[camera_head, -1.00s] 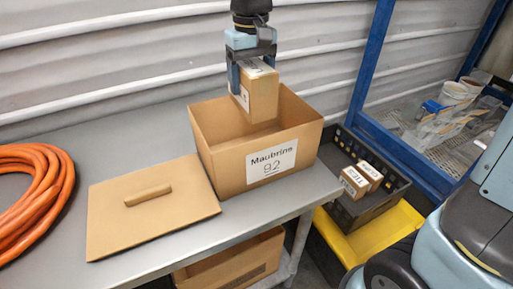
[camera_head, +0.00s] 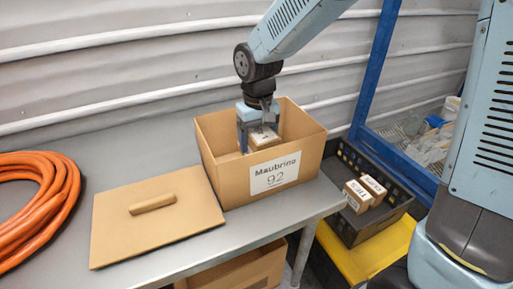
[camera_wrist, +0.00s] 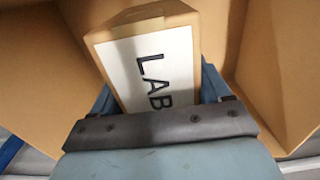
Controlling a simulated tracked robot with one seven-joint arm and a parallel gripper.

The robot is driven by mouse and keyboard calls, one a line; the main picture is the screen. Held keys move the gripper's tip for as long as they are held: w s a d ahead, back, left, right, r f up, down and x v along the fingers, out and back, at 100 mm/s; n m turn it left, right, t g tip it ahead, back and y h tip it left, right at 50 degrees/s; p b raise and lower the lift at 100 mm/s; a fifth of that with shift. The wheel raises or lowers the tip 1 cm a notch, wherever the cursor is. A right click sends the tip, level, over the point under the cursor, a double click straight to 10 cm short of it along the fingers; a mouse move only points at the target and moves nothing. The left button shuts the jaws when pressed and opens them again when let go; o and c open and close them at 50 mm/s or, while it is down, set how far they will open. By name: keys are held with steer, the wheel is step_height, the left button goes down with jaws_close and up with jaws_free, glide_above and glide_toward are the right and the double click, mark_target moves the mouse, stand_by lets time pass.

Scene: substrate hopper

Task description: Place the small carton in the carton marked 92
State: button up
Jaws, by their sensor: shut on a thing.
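The open carton marked 92 (camera_head: 228,178) stands on the grey table, its label reading "Maubrins 92" on the front wall. My gripper (camera_head: 258,138) reaches down inside it from above. It is shut on the small carton (camera_head: 264,138), whose top shows between the fingers below the big carton's rim. In the wrist view the small carton (camera_wrist: 150,62) has a white label with the letters "LAB", and brown carton walls surround it. The small carton's lower part is hidden by the front wall, so I cannot tell whether it touches the bottom.
A flat brown lid with a handle (camera_head: 155,218) lies left of the carton on the table (camera_head: 115,160). An orange hose (camera_head: 35,200) is coiled at the far left. A black crate (camera_head: 352,228) with two small boxes (camera_head: 364,192) stands at the right beside a blue post (camera_head: 376,65).

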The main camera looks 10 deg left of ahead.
steer(key=shift+f, duration=1.45)
steer(key=o, duration=1.2)
steer(key=shift+f, duration=0.1)
